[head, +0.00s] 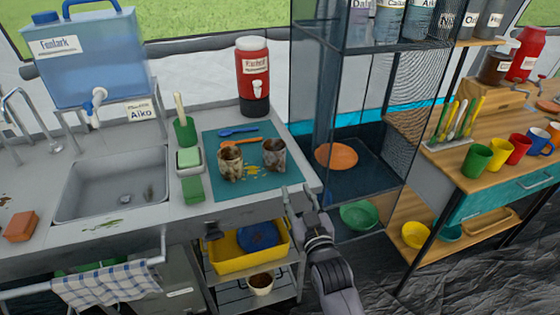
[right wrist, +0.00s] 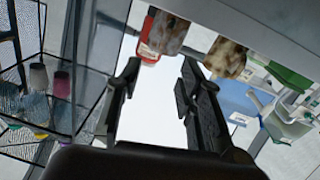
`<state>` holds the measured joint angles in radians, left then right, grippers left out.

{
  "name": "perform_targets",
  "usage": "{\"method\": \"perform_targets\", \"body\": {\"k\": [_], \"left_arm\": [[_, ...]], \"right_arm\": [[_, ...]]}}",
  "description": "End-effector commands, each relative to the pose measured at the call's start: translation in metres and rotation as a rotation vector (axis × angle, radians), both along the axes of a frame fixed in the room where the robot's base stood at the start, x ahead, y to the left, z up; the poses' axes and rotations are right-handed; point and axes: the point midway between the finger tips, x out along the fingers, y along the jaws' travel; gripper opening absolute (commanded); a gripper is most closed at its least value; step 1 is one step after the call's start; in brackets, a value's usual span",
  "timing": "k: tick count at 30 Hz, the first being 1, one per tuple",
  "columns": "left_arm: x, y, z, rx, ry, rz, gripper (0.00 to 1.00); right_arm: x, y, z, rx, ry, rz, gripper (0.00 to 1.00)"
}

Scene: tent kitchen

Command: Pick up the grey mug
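The grey mug (head: 274,156), mottled with brown, stands upright on a teal mat (head: 215,142) on the counter. A second mug (head: 230,164), stained brown and whitish, stands to its left. My right gripper (head: 299,193) is open and empty at the counter's front right corner, in front and right of the grey mug and apart from it. In the right wrist view my two fingers (right wrist: 158,80) are spread. Beyond them show the grey mug (right wrist: 167,32) and the stained mug (right wrist: 225,57). My left gripper is not in view.
Blue and orange utensils (head: 238,131) lie behind the mugs. A red drink dispenser (head: 253,80) stands farther back. A green sponge holder (head: 189,160) is left of the mat. A wire shelf (head: 350,190) with an orange plate (head: 336,156) stands close on the right.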

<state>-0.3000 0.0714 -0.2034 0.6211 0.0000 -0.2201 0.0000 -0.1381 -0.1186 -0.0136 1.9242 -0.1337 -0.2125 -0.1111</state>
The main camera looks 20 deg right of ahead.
Motion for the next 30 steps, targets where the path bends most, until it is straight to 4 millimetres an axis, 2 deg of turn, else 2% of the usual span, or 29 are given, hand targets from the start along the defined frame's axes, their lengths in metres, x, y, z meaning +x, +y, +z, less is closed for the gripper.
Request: {"method": "perform_targets", "body": {"k": [3,9,17,24,30], "left_arm": [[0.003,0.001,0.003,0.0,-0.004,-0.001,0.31],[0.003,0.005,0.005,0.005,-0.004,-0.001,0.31],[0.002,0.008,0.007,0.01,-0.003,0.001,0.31],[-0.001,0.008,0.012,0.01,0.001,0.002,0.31],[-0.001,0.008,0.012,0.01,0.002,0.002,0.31]], "right_arm": [[0.028,-0.001,0.002,0.0,-0.001,0.0,0.35],[0.063,-0.001,0.0,0.0,0.001,0.001,0.35],[0.082,-0.001,0.002,0.001,0.001,0.0,0.35],[0.116,0.002,0.006,0.001,0.002,0.001,0.35],[0.126,0.002,0.005,0.001,0.002,0.001,0.35]]}}
